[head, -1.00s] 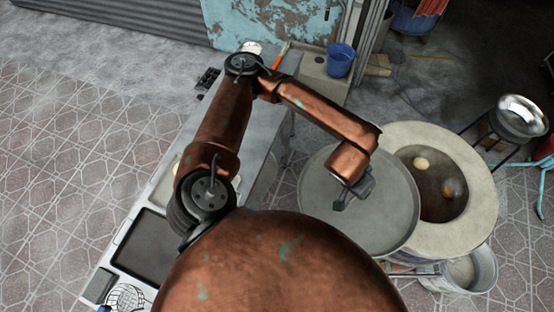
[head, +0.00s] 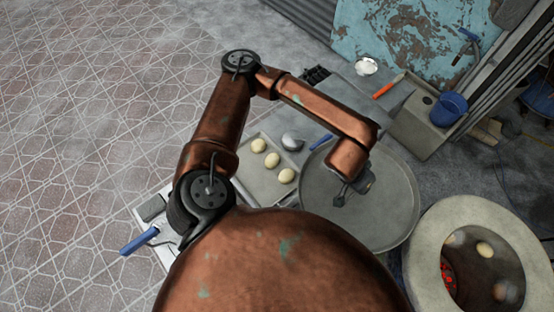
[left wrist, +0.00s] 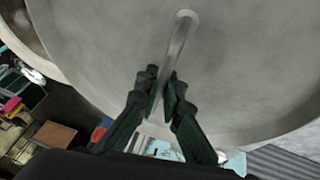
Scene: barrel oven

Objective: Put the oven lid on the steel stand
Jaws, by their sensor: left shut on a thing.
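The oven lid (head: 395,215) is a large round grey disc with a raised handle. My left gripper (head: 345,188) is over it in the head view. In the left wrist view the fingers (left wrist: 164,88) are shut on the lid's bar handle (left wrist: 180,42), and the lid's grey face (left wrist: 235,65) fills most of the picture. The barrel oven (head: 424,255) stands at the lower right, its round mouth uncovered, with glowing red coals and pale dough pieces inside. The lid is apart from the oven mouth. The steel stand is not in the head view, and my right gripper is out of view.
A blue bucket (head: 449,108) sits by a grey basin at the upper right. Tiled floor on the left is clear.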

